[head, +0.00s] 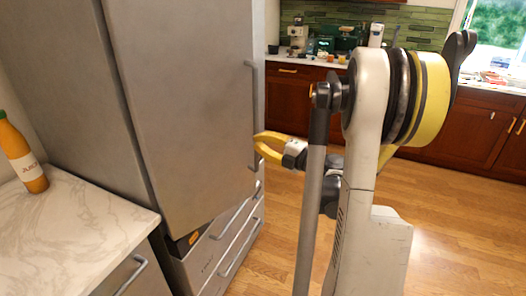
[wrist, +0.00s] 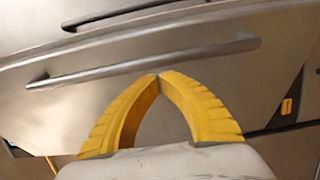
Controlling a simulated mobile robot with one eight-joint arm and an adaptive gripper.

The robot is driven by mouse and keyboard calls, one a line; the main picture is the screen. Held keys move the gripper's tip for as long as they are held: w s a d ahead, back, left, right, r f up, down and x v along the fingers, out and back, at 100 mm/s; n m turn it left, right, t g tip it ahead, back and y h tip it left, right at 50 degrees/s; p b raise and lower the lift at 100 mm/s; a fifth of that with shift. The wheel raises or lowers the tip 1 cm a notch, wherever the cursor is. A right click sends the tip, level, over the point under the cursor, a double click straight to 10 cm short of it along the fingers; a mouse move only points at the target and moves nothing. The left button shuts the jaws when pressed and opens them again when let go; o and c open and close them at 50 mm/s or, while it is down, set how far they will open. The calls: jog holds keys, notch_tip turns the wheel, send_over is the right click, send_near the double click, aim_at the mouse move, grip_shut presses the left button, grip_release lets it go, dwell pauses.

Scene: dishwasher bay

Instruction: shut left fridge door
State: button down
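The grey fridge door (head: 185,110) fills the middle of the head view. Its long vertical handle (head: 254,100) is near its right edge. A dark strip with an orange label (head: 193,238) shows under its lower left corner; I cannot tell exactly how far the door stands open. My gripper (head: 257,142) is beside the door's right edge, close to the handle's lower part. In the wrist view, its yellow fingers (wrist: 158,76) meet at the tips with nothing between them. The nearer handle (wrist: 145,62) runs just beyond the fingertips, and another handle (wrist: 150,12) lies farther off.
Drawers (head: 232,240) with bar handles are below the door. A marble counter (head: 75,235) with an orange juice bottle (head: 22,155) is at left. Wooden cabinets (head: 285,105) line the back. The wood floor (head: 455,220) is clear at right.

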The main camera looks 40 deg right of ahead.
jog(key=shift+w+d, duration=0.15)
jog(key=shift+w, duration=0.05)
jog(key=w+d+n+g+y, duration=0.1)
jog(key=w+n+y, duration=0.3)
jog(key=w, duration=1)
jog(key=shift+g+y+p, duration=0.35)
jog(key=shift+g+y, duration=0.15)
jog(key=shift+y, duration=0.5)
jog(key=shift+w, duration=0.1)
